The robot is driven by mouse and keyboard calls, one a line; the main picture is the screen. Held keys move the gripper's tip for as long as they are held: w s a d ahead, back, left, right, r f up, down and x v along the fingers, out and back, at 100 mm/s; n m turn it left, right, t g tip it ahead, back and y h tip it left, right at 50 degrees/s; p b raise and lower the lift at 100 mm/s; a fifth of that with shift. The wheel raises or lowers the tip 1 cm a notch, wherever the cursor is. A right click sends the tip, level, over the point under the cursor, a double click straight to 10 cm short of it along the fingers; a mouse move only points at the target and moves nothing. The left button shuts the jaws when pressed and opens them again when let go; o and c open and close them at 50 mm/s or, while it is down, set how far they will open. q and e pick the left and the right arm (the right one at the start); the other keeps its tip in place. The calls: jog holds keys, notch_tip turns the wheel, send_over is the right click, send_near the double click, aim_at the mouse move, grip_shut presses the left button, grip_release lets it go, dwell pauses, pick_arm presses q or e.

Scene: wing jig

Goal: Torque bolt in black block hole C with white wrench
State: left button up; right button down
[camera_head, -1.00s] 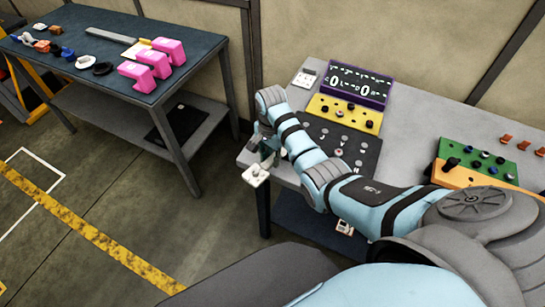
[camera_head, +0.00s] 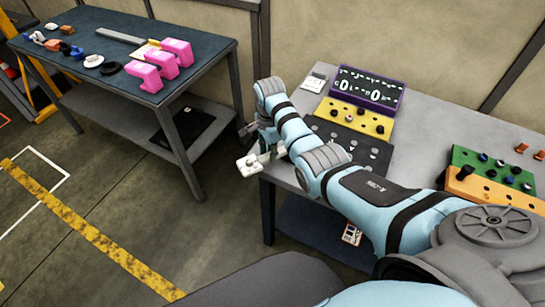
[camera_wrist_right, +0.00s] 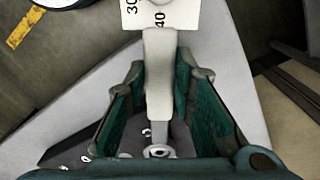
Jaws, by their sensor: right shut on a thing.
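My right gripper (camera_head: 266,147) is shut on the white wrench (camera_head: 248,164), whose pale head sticks out left of the grey bench's edge. In the right wrist view the wrench (camera_wrist_right: 160,75) lies between the two green-padded fingers, with a plate reading 30 and 40 at its far end. The black block (camera_head: 362,150) lies on the bench, partly hidden behind my right arm. Part of it, with white letters, shows in the right wrist view (camera_wrist_right: 75,157). The bolt in hole C cannot be made out. My left gripper is not in view.
A yellow block (camera_head: 352,118) with knobs and a purple display (camera_head: 366,90) stand behind the black block. A green block (camera_head: 492,172) is at the right. A separate dark table (camera_head: 210,28) with pink blocks (camera_head: 160,68) stands at the left, with open floor between.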

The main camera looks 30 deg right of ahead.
jog(key=shift+w+f+m+b, duration=0.1)
jog(key=shift+w+m+b, duration=0.2)
jog(key=shift+w+b, duration=0.1)
jog(key=w+m+b, duration=0.1)
jog(key=b, duration=0.1)
jog(key=shift+w+d+b, duration=0.1)
jog(key=shift+w+b, duration=0.15)
jog(key=shift+b, duration=0.05)
jog(key=shift+w+d+m+b, duration=0.1)
jog(key=shift+w+m+b, duration=0.6)
jog(key=shift+b, duration=0.65)
jog(key=shift+s, duration=0.1)
jog(key=shift+p, duration=0.45)
